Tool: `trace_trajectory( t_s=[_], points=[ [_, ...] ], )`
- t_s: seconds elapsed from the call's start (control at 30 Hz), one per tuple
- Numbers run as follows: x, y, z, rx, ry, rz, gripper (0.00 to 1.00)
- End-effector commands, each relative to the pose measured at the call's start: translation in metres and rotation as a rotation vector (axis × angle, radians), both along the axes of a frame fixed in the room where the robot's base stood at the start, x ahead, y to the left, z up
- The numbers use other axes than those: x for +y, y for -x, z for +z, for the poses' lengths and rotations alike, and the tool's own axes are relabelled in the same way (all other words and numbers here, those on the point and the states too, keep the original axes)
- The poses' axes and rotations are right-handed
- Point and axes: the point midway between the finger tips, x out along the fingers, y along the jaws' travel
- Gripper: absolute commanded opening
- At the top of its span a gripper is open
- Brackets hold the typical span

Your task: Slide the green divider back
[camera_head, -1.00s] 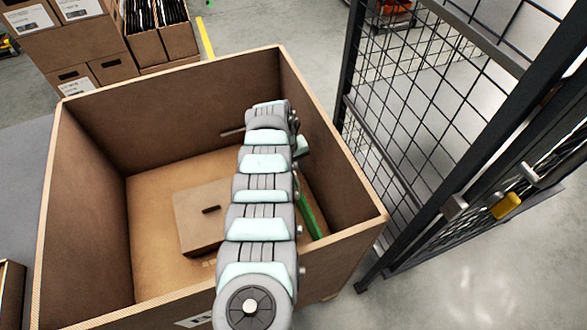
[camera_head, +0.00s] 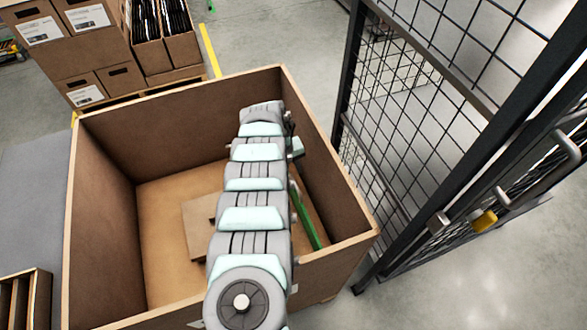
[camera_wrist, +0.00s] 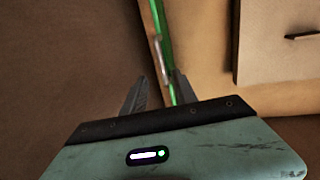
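The green divider (camera_head: 308,222) is a thin upright strip inside the large open carton (camera_head: 105,190), close to its right wall. The arm hides part of it in the head view. In the wrist view the divider (camera_wrist: 158,35) runs down from the top edge toward my gripper (camera_wrist: 161,76). My gripper's fingers are apart, and the divider's lower end shows between them, nearer the right finger. I cannot tell whether either finger touches it. In the head view my arm reaches over the carton and hides most of the gripper.
A smaller brown box (camera_head: 197,222) with a dark slot lies in the carton left of the divider, partly behind my arm. A black mesh fence (camera_head: 400,110) stands right of the carton. Stacked cartons (camera_head: 75,50) stand behind at left.

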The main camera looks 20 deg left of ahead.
Motion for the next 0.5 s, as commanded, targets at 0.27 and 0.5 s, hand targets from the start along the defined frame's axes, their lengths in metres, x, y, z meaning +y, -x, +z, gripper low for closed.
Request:
trace_trajectory(
  t_s=[0.27, 0.5],
  points=[
    [0.004, 0.005, 0.028, 0.004, 0.001, 0.0, 0.34],
    [0.006, 0.004, 0.033, -0.001, -0.001, 0.001, 0.34]
  ],
)
